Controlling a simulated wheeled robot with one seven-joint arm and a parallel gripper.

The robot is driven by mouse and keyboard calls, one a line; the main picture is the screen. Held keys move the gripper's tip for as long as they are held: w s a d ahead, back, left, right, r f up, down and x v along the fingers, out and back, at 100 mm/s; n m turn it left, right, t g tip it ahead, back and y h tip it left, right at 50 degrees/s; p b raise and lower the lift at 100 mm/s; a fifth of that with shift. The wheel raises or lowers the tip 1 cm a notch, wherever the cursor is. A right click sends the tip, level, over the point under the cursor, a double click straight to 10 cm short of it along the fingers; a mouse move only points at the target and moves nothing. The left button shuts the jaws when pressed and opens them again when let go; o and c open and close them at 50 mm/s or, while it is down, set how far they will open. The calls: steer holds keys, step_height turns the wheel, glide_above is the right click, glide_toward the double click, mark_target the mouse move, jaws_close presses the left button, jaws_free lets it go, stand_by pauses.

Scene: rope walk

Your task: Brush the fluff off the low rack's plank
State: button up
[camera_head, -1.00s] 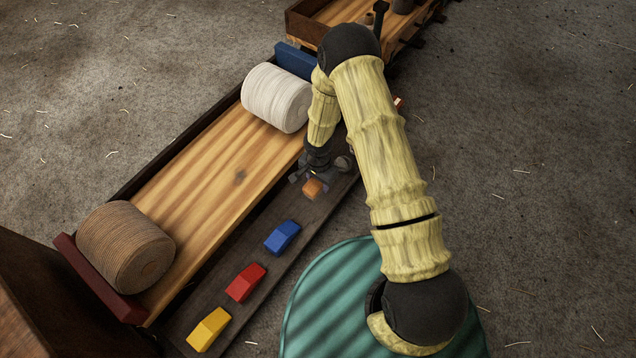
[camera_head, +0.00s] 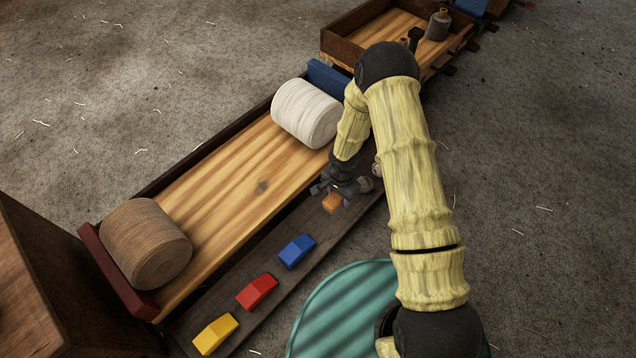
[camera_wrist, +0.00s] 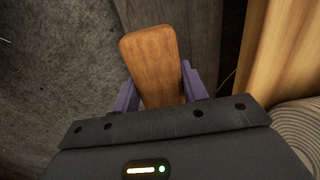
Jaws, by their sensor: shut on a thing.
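My gripper (camera_wrist: 158,88) is shut on a brown wooden block-like piece (camera_wrist: 152,58), held between its purple fingers in the wrist view. I cannot tell whether it is the handle of a brush; no bristles show. In the head view my gripper (camera_head: 338,190) and the wooden piece (camera_head: 332,203) are over the dark side ledge (camera_head: 270,276), near the white spool. The rack's pale plank (camera_head: 220,210) lies to their left.
Blue (camera_head: 296,251), red (camera_head: 257,291) and yellow (camera_head: 215,333) blocks lie along the ledge. A second tray (camera_head: 345,48) with a grey bottle (camera_head: 439,24) is behind.

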steer(key=w+d+r+n+p, duration=0.1)
steer(key=d+r+p, duration=0.3)
steer(key=r, duration=0.7)
steer(key=w+d+r+n+p, duration=0.1)
steer(key=d+r+n+p, duration=0.3)
steer(key=r, duration=0.7)
steer(key=w+d+r+n+p, duration=0.2)
steer(key=d+r+p, duration=0.3)
steer(key=r, duration=0.5)
steer(key=shift+d+r+p, duration=0.2)
steer(key=shift+r+p, duration=0.2)
steer(key=shift+p, duration=0.75)
